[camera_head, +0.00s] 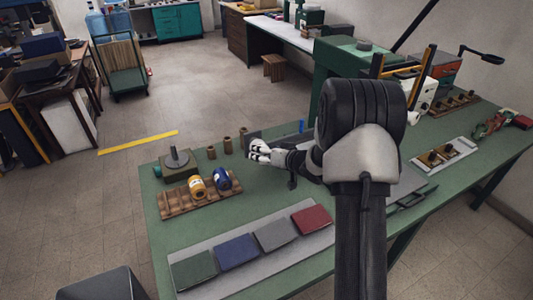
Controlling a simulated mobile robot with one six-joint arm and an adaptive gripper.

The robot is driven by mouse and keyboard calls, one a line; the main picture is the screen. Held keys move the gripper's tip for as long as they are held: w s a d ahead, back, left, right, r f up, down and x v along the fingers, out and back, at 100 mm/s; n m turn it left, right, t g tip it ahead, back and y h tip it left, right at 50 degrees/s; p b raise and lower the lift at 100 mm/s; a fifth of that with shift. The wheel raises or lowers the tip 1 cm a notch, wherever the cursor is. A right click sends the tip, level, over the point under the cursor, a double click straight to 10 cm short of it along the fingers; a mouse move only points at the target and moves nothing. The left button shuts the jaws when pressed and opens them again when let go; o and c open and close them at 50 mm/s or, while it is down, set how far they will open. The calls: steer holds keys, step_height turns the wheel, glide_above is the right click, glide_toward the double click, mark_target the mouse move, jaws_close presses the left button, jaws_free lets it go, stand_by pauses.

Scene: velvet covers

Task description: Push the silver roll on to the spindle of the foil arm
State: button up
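My gripper (259,152), with pale fingers, reaches left over the green bench near its far edge. The fingers are small and blurred, so I cannot tell whether they are open or hold a roll. I cannot make out a silver roll for certain. A wooden rack (172,206) at the bench's left holds a gold roll (197,188) and a blue roll (221,181). Behind it an upright dark post (174,154) stands on a green block. A green press (340,62) with yellow bars stands behind my arm, which hides part of it. I cannot pick out the foil arm's spindle.
Several brown cylinders (228,146) stand along the bench's far edge, left of my gripper. Green, blue, grey and red covers lie on a grey strip (215,289) in front. A pale tray (447,154) with brass fittings lies at right. Bare green bench shows between rack and strip.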

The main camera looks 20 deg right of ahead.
steer(key=v, duration=1.2)
steer(key=s+a+r+g+h, duration=0.3)
steer(key=s+r+h, duration=0.4)
steer(key=r, duration=0.4)
steer(key=s+a+n+g+y, duration=0.1)
steer(key=s+a+g+y, duration=0.1)
steer(key=s+a, duration=0.6)
steer(key=s+a+n+g+y, duration=0.1)
steer(key=s+a, duration=0.6)
steer(key=s, duration=0.9)
steer(key=shift+a+f+n+g+y, duration=0.25)
steer(key=shift+a+n+g+y, duration=0.15)
steer(key=shift+g+y, duration=0.5)
steer(key=shift+w+d, duration=0.1)
steer(key=shift+d, duration=0.1)
